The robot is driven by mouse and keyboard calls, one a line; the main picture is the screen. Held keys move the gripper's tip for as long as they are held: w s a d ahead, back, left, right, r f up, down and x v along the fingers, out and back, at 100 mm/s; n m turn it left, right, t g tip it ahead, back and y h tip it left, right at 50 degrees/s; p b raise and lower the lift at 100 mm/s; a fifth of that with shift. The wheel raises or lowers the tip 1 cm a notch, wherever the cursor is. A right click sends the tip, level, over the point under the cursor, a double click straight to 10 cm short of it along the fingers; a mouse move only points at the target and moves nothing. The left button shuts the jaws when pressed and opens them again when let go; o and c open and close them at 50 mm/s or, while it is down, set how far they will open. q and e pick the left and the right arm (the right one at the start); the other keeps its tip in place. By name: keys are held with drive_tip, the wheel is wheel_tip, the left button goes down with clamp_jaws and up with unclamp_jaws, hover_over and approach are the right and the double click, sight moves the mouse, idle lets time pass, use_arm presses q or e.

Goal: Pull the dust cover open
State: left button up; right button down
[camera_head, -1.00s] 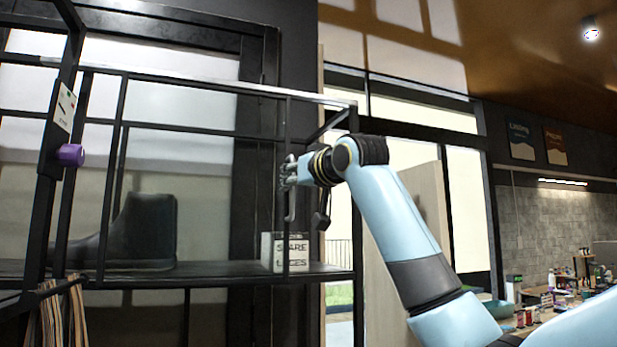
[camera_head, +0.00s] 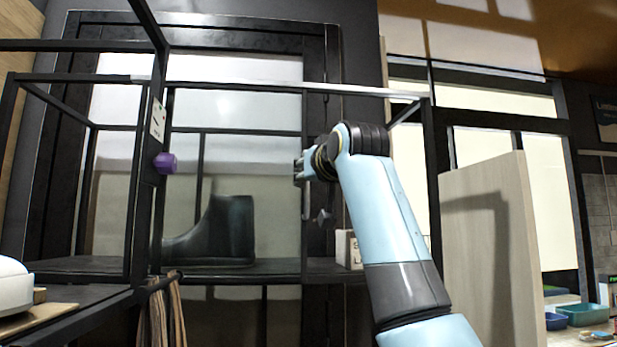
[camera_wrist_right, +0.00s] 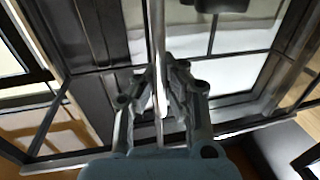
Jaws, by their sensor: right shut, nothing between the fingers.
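A purple knob (camera_head: 165,162) sits on a dark upright post of the black shelf frame, beside a small white label (camera_head: 158,118). I cannot make out the dust cover itself with certainty; pale, see-through panes show behind the bars. A dark ankle boot (camera_head: 222,235) stands on the shelf, right of the knob. My right gripper (camera_head: 302,178) is right of the knob and boot, at the shelf front, apart from the knob. In the right wrist view its fingers (camera_wrist_right: 160,75) are together beside a thin upright bar, with nothing held. My left gripper is out of view.
A white box (camera_head: 348,249), partly hidden by my right arm, stands on the shelf board (camera_head: 275,267). Brown strips (camera_head: 168,312) hang below the knob. A white object (camera_head: 14,285) is at lower left. A pale wooden panel (camera_head: 490,250) stands at right.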

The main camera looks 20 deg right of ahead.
drive_tip(key=c, duration=2)
unclamp_jaws()
drive_tip(key=shift+f, duration=0.2)
drive_tip(key=shift+c, duration=0.2)
drive_tip(key=o, duration=0.7)
drive_tip(key=shift+s+a+r, duration=0.1)
drive_tip(key=shift+s+r, duration=0.05)
drive_tip(key=shift+r, duration=0.05)
drive_tip(key=shift+c, duration=0.2)
drive_tip(key=s, duration=1.2)
drive_tip(key=shift+a, duration=0.2)
drive_tip(key=shift+w+f, duration=0.1)
drive_tip(key=shift+f, duration=0.05)
